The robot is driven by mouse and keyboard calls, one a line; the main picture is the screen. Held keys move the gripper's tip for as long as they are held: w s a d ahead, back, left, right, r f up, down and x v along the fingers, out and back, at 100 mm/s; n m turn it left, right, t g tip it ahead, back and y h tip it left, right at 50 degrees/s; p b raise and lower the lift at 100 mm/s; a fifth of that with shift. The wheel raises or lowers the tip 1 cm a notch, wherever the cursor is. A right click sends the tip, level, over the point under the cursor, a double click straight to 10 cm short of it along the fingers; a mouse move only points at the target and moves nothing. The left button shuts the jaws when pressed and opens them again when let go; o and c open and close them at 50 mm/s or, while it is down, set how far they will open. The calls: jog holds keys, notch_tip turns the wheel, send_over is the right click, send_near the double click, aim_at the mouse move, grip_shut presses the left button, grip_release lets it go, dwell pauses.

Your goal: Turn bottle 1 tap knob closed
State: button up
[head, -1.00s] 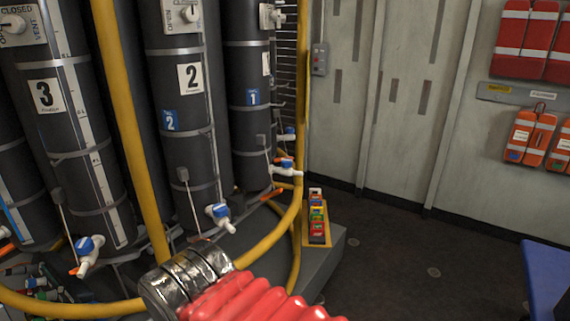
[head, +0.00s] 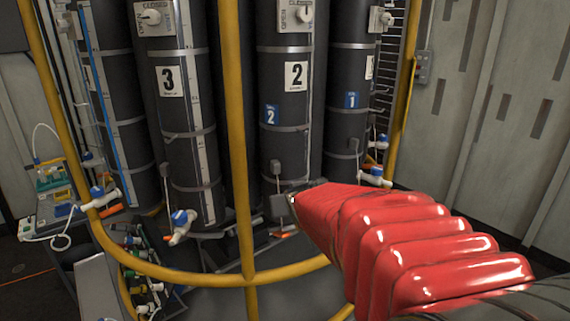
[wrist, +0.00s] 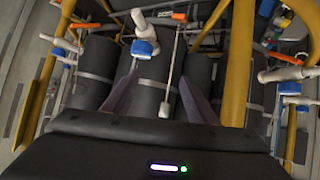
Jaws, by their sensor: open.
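Bottle 1 (head: 346,126), a dark cylinder with a blue "1" label, stands right of bottle 2 in the head view. A white valve knob (head: 387,19) is on a plate near its top. A white tap with a blue knob (head: 377,170) is low on its right; I cannot tell its setting. My gripper (head: 287,204), past the red sleeve, is left of that tap and in front of bottle 2's base. In the wrist view my gripper (wrist: 158,92) has its two dark fingers apart, with nothing between them. A blue-knobbed tap (wrist: 145,47), seemingly bottle 2's, lies beyond them.
Bottle 2 (head: 283,100) and bottle 3 (head: 172,110) stand to the left. A yellow rail (head: 238,130) crosses in front, with a curved yellow bar (head: 180,273) below. Bottle 3's tap (head: 180,225) sticks out low. A grey wall (head: 500,130) is on the right.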

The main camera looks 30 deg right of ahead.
jog(key=w+d+m+t+h, duration=0.1)
jog(key=w+d+h, duration=0.15)
jog(key=d, duration=0.85)
jog(key=m+t+h, duration=0.2)
jog(key=t+h, duration=0.1)
jog(key=t, duration=0.1)
send_near(378, 173)
jog(key=shift+v, duration=0.75)
jog(key=shift+d+r, duration=0.1)
jog(key=shift+r, duration=0.05)
jog(key=shift+f+x, duration=0.15)
jog(key=shift+x, duration=3.25)
jog(key=shift+f+x, duration=0.15)
jog(key=shift+x, duration=3.25)
jog(key=c, duration=1.1)
